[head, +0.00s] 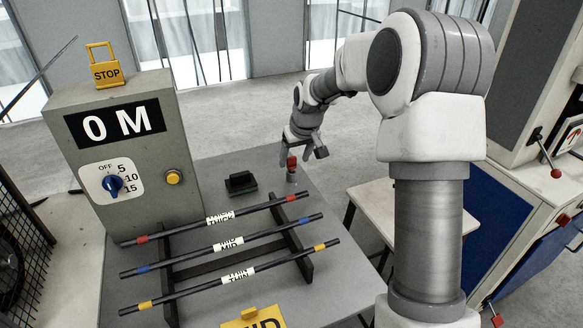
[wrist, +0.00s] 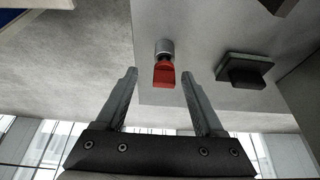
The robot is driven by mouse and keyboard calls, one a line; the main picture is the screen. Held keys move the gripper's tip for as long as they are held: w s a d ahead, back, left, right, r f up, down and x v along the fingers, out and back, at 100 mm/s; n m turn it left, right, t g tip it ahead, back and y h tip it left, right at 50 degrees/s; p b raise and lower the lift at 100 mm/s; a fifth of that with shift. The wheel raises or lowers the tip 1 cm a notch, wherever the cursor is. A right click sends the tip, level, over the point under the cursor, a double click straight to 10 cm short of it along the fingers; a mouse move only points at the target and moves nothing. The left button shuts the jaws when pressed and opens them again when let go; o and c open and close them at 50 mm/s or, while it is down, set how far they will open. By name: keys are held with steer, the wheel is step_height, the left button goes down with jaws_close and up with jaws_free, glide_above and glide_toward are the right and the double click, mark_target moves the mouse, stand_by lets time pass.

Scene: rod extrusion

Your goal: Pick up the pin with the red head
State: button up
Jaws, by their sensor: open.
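The pin's red head (head: 292,163) shows at the far right part of the grey table in the head view, right by my gripper (head: 307,150). In the wrist view the red head (wrist: 164,75) sits on a short grey cylindrical part (wrist: 164,47), at the table's edge. My gripper (wrist: 163,95) is open, with one finger on each side of the red head in the picture. I see no clear contact between the fingers and the pin. In the head view my gripper partly overlaps the pin.
A dark block (head: 240,183) lies left of the pin; it also shows in the wrist view (wrist: 243,70). A rack (head: 237,265) holds three banded rods nearer me. A grey control box (head: 130,150) with a dial and a yellow STOP lock (head: 104,70) stands left.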

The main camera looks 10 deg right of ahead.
mark_target(291, 161)
steer(key=x, duration=0.3)
steer(key=b+x, duration=0.1)
steer(key=shift+w+a+f, duration=0.15)
steer(key=shift+w+a, duration=0.1)
steer(key=shift+a, duration=0.15)
steer(key=shift+c, duration=0.2)
jaws_close()
